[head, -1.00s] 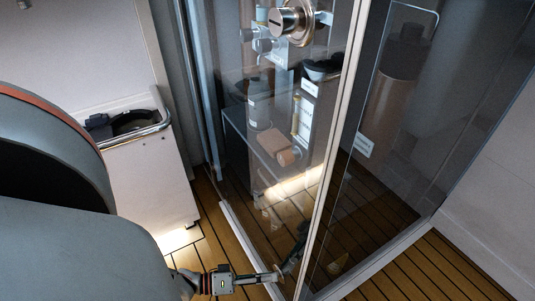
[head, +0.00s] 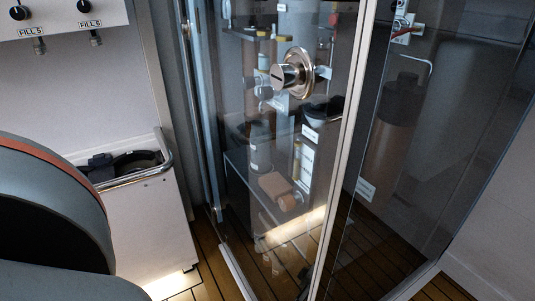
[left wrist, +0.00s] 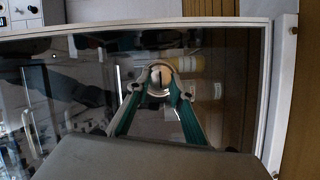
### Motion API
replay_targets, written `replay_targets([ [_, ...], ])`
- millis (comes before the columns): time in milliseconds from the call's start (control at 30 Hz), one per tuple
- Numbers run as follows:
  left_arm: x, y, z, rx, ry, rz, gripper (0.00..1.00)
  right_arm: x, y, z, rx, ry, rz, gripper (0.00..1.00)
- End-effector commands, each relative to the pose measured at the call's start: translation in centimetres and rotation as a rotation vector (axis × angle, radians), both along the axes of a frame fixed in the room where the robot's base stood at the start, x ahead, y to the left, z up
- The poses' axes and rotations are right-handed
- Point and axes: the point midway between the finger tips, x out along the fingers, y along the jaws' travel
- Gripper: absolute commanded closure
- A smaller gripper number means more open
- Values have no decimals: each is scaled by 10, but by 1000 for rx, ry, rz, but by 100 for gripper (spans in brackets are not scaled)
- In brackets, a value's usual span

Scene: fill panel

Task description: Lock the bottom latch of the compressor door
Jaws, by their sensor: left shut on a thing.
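The glass compressor door (head: 270,150) stands in the middle of the head view, with a light metal edge strip. In the left wrist view, my left gripper (left wrist: 159,84) is shut on the bottom latch (left wrist: 161,76), a round metal knob. Its fingers sit on either side of the knob, and a dark slot on its face runs roughly upright in that picture. The head view does not show the bottom latch or my left gripper; both are below its lower edge. Another round metal latch (head: 293,73) sits higher on the door, with nothing touching it. My right gripper is in neither view.
A white cabinet (head: 150,225) with a chrome rail stands left of the door. A white panel with black knobs (head: 88,9) is above it. A second glass pane (head: 400,150) is at the right. Plank floor (head: 205,245) shows below.

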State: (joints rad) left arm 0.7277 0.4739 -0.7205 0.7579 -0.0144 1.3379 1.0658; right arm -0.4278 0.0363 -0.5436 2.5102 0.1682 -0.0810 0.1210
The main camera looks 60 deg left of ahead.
Motion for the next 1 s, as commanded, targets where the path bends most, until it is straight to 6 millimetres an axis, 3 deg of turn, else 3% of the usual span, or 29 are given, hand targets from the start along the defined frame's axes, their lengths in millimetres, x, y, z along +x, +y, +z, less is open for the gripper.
replay_targets([
  [33,0,0,0,-1,0,0,100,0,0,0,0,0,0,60],
  [67,0,0,0,-1,0,0,71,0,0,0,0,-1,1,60],
  [100,0,0,0,-1,0,0,61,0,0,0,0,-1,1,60],
  [567,-8,3,-1,1,3,0,61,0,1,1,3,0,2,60],
  [1000,-81,40,4,1,3,1,61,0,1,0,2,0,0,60],
])
